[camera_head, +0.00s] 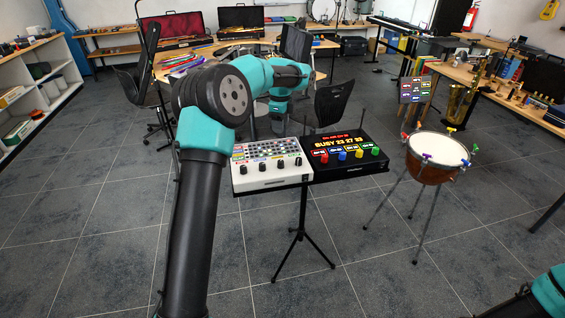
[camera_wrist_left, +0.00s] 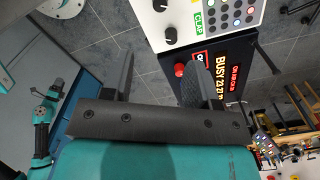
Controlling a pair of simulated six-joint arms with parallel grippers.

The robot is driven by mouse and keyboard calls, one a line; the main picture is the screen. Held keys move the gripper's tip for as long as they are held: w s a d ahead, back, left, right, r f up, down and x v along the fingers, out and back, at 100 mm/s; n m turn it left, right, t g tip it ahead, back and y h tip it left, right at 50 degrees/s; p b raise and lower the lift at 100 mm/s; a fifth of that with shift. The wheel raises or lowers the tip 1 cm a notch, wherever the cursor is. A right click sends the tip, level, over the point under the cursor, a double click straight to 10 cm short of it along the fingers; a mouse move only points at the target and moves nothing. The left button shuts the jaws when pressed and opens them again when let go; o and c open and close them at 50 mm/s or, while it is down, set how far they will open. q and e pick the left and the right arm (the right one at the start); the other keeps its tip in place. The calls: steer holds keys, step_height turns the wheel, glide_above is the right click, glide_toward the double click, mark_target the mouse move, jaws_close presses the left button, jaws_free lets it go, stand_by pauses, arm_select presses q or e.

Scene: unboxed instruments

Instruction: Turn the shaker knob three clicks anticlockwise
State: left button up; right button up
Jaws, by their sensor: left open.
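The white drum machine (camera_head: 270,165) stands on a black stand, with rows of coloured pads and several dark knobs (camera_head: 270,169) along its front edge. Its labels are too small for me to tell which knob is the shaker. In the left wrist view, part of the white machine (camera_wrist_left: 215,22) shows at the top, with dark knobs (camera_wrist_left: 170,36) and a green CLAP label. My left gripper (camera_wrist_left: 160,65) is open and empty, its fingers apart from the white machine's visible knobs. In the head view its fingers are not clear behind the machine. My right gripper is out of view.
A black box (camera_head: 345,155) with a lit BUSY display and coloured knobs adjoins the white machine's right side. Its red knob (camera_wrist_left: 179,70) appears close to one left finger. A drum (camera_head: 434,157) on legs stands right. The front floor is largely clear.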

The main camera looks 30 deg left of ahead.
mark_target(281, 161)
arm_select(q)
steer(key=shift+f, duration=0.1)
step_height(281, 161, down, 17)
steer(key=shift+f, duration=0.15)
stand_by(0.7)
steer(key=c, duration=0.9)
